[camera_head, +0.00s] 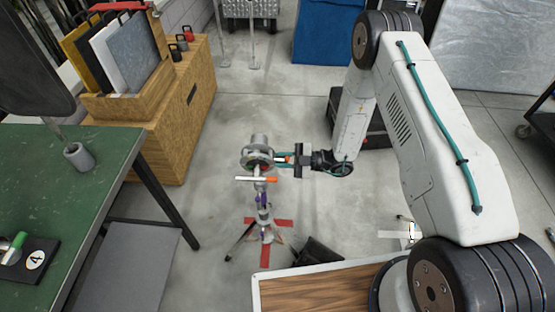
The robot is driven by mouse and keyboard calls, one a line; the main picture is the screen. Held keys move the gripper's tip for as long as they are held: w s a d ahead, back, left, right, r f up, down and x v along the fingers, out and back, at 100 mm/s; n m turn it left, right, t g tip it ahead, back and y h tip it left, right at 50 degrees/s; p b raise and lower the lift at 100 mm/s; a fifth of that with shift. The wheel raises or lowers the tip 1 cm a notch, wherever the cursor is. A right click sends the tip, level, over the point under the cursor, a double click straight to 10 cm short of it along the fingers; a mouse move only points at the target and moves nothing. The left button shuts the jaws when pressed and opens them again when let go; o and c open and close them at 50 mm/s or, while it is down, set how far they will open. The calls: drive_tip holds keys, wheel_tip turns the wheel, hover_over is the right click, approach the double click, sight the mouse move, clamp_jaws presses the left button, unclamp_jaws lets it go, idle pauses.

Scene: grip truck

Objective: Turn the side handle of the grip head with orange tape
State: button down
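The grip head (258,157) is a grey, round metal piece on top of a slim stand (263,212) in the middle of the floor. A pale T-shaped bar (245,178) with orange tape (270,179) on its right end shows just below and in front of the head. My gripper (281,160) reaches in from the right, level with the head, its fingers pointing left at the head's right side. A small orange-red patch shows between or behind the fingers. The fingers are too small to tell whether they are open, shut or touching the handle.
Red tape (264,255) marks the floor under the stand. A green table (110,150) is at left, with a numbered black card (35,258) and a green-taped piece. A wooden cart (190,110) holds boards behind it.

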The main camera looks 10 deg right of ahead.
drive_tip(key=shift+m, duration=1.2)
drive_tip(key=c, duration=1.3)
unclamp_jaws()
drive_tip(key=d, duration=0.7)
drive_tip(key=shift+s+d+f, duration=0.35)
drive_tip(key=shift+s+f, duration=0.05)
drive_tip(key=shift+f, duration=0.05)
